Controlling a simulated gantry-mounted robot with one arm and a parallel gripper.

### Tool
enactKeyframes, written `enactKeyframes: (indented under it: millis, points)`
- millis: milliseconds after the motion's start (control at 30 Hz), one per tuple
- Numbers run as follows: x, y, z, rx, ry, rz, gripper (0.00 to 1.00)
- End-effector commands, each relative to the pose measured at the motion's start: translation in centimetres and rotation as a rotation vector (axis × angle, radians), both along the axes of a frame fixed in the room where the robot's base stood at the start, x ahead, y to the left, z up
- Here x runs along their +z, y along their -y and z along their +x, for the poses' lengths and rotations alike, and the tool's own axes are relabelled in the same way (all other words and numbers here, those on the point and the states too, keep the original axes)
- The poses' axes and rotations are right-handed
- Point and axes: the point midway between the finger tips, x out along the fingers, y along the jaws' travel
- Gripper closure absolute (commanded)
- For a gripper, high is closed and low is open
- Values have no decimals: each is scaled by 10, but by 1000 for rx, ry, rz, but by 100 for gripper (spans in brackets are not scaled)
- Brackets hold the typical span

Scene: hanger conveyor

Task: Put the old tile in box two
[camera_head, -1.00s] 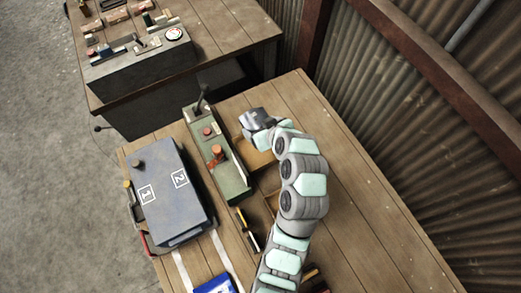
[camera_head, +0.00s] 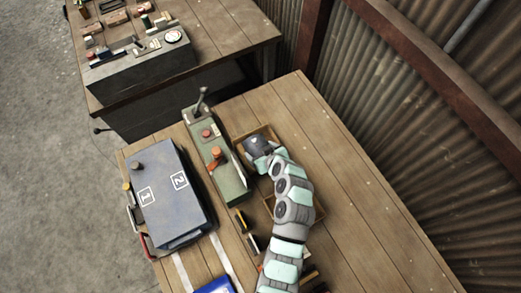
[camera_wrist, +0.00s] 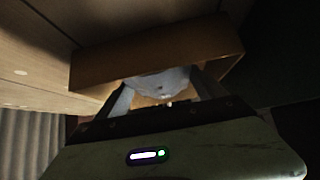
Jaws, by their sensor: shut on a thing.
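My gripper (camera_wrist: 165,90) is shut on a pale, bluish-white piece (camera_wrist: 158,82) in the wrist view. I cannot tell for certain that this is the old tile. The piece is in or just over a shallow wooden tray (camera_wrist: 200,48). In the head view my gripper (camera_head: 257,148) is at the far end of this tray (camera_head: 268,130), and the held piece is hidden. A blue-grey case (camera_head: 165,205) lies to the left, its top marked 1 and 2 (camera_head: 180,180). The top looks closed.
A green control box (camera_head: 228,180) with a lever and red knobs stands between tray and case. Small tools (camera_head: 245,225) and a blue object (camera_head: 213,286) lie nearer. Another bench (camera_head: 235,35) stands behind. The tabletop on the right (camera_head: 365,190) is clear.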

Motion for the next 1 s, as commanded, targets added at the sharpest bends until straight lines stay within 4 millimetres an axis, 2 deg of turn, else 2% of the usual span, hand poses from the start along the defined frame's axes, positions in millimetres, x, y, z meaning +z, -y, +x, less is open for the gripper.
enactKeyframes:
  millis: [267,300,500,533,767,1000]
  points:
    - [-2,0,1,1,2,0,79]
    - [-1,0,1,1,1,0,19]
    - [-1,0,1,1,1,0,3]
    - [-1,0,1,1,1,0,0]
    - [0,0,1,1,1,0,0]
    - [12,5,-8,1,3,-2,0]
